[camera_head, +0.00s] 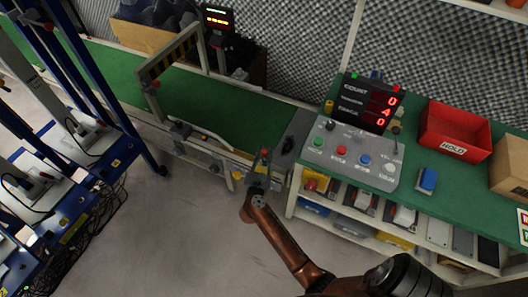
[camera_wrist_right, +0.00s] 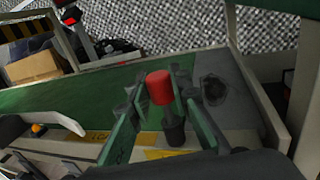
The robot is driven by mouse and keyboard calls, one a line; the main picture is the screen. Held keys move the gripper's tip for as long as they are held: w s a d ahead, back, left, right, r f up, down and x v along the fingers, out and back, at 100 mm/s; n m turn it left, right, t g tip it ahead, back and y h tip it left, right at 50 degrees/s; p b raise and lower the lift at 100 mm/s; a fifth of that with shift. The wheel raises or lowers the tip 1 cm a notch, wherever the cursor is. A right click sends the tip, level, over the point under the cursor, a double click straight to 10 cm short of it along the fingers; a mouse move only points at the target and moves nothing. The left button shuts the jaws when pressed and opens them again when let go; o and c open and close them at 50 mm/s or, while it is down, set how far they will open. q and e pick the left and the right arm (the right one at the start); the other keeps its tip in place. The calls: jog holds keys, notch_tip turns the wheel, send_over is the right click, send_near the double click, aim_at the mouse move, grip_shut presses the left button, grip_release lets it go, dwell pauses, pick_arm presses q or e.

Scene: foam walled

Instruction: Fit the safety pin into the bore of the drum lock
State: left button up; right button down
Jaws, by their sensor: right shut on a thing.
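The safety pin, with its red head (camera_wrist_right: 160,88), stands between the fingers of my right gripper (camera_wrist_right: 158,92) in the right wrist view. Below the head are a grey shaft and a black collar. My right gripper (camera_head: 262,166) is shut on the pin at the front edge of the conveyor in the head view, where only a little red (camera_head: 264,151) shows. A dark grey plate with a round dark opening (camera_wrist_right: 213,90), which looks like the drum lock, lies right of the pin, apart from it. It also shows in the head view (camera_head: 289,145). My left gripper is not in view.
The green conveyor (camera_head: 235,115) runs behind the gripper, with a striped gate (camera_head: 172,58) over it. To the right, a bench holds a button panel (camera_head: 350,155), a counter display (camera_head: 368,102) and a red bin (camera_head: 454,130). Blue racks (camera_head: 110,100) stand at left. Floor in front is clear.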

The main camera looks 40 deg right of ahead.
aim_at(265, 151)
jog(key=shift+f+b, duration=0.65)
jog(key=shift+f, duration=0.4)
jog(key=c, duration=1.7)
grip_release()
notch_tip(265, 151, up, 10)
